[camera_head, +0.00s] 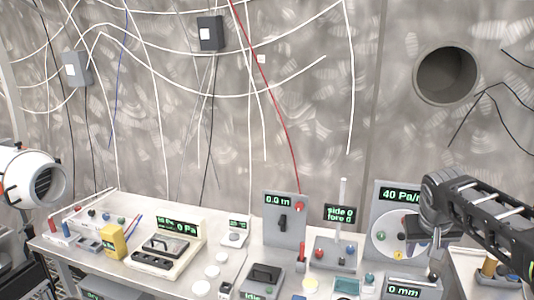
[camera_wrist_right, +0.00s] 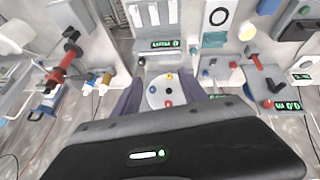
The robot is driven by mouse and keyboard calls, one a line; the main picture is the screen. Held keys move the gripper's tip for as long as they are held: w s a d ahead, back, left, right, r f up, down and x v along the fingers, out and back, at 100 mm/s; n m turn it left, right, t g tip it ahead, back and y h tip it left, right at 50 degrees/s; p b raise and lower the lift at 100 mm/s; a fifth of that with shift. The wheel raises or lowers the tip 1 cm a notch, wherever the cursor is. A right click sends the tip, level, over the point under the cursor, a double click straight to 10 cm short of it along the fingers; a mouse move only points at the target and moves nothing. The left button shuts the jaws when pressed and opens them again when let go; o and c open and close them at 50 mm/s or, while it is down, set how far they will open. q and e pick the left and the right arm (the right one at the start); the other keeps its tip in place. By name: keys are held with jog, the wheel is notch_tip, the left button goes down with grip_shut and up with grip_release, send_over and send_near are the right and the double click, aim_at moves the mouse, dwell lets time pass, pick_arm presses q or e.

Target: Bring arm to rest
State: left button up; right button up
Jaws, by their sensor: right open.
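My right arm comes in from the right in the head view, dark and jointed, bent down at the wrist. My right gripper (camera_head: 430,242) hangs over the right part of the bench, in front of the panel that reads 40 Pa. In the right wrist view the gripper (camera_wrist_right: 166,100) is open, its two fingers apart on either side of a round white dial plate (camera_wrist_right: 158,87) with coloured knobs. Nothing is held between the fingers. Whether the fingers touch the panel cannot be told. My left gripper is not in view.
A long white bench (camera_head: 118,268) carries several instruments, among them a yellow block (camera_head: 113,241), a cream console (camera_head: 165,250) and a grey 0.0 m panel (camera_head: 284,222). A white cylinder (camera_head: 32,178) stands at the left. Cables hang on the steel wall, which has a round hole (camera_head: 446,76).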

jog(key=w+a+f+n+t+y, duration=0.2)
jog(key=w+a+f+y, duration=0.25)
jog(key=a+f, duration=0.75)
jog(key=s+a+f+y+b, duration=0.1)
jog(key=s+a+f, duration=0.1)
jog(key=a+f, duration=0.45)
jog(key=s+a+f+y+b, duration=0.15)
jog(key=a+f, duration=0.25)
jog(key=f, duration=0.6)
jog(key=s+a+f+g+b, duration=0.3)
jog(key=s+a+f, duration=0.1)
jog(key=s+f, duration=0.9)
jog(key=s+a+f+m+g+b, duration=0.1)
jog(key=s+a+f, duration=0.4)
jog(key=s+f, duration=0.8)
jog(key=s+g+b, duration=0.1)
jog(key=s+g, duration=0.1)
jog(key=s, duration=0.3)
jog(key=shift+a+f+b, duration=0.2)
jog(key=shift+f+b, duration=0.15)
jog(key=shift+b, duration=0.05)
jog(key=shift+c, duration=0.3)
